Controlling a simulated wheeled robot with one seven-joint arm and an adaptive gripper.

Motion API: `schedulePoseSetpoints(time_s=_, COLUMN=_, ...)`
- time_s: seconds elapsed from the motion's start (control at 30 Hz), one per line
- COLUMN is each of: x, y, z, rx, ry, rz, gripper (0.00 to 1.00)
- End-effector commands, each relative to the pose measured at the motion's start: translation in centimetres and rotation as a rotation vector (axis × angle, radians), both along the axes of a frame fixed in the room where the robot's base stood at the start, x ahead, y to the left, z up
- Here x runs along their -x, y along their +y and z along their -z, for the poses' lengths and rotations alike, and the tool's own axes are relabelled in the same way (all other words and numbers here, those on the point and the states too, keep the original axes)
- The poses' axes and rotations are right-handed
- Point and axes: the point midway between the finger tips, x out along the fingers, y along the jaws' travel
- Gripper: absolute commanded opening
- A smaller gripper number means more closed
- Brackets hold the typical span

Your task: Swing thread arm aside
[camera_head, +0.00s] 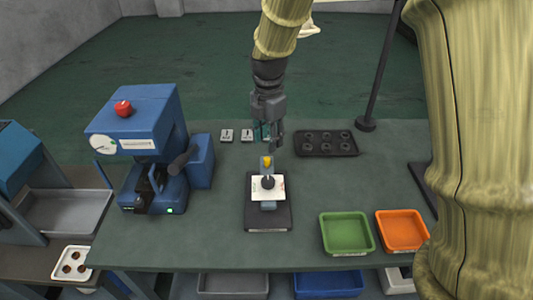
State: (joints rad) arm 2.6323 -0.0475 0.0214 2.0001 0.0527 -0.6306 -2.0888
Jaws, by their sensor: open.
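My gripper (273,143) is open and points down over the table. Its tips are above and behind a small fixture. The fixture has a dark base plate (268,220), a white square plate (257,194) and a dark round knob (268,183). A yellow-topped piece (267,162) stands at its back, just below the gripper tips. I cannot tell whether they touch. A blue machine (150,130) with a red button and a dial stands to the left. A dark lever (182,160) juts from its right side. I cannot tell which part is the thread arm.
A green tray (346,252) and an orange tray (402,250) sit at the front right. A dark tray with round wells (325,155) lies behind the fixture to the right. Small pale cards (227,135) lie at the back.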

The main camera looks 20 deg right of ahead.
Motion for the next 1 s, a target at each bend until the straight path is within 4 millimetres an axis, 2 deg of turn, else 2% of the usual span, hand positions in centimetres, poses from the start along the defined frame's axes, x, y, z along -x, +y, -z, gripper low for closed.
schedulePoseSetpoints(time_s=0.2, x=-0.1, y=0.1, z=3.1, rx=0.001, ry=0.005, rz=0.000, gripper=0.41)
schedulePoseSetpoints(time_s=0.5, x=-0.2, y=0.2, z=6.4, rx=0.000, ry=0.004, rz=-0.003, gripper=0.41)
schedulePoseSetpoints(time_s=0.7, x=-0.2, y=0.2, z=7.5, rx=0.000, ry=0.002, rz=-0.001, gripper=0.41)
schedulePoseSetpoints(time_s=1.0, x=-0.2, y=0.2, z=7.7, rx=0.000, ry=0.001, rz=-0.002, gripper=0.41)
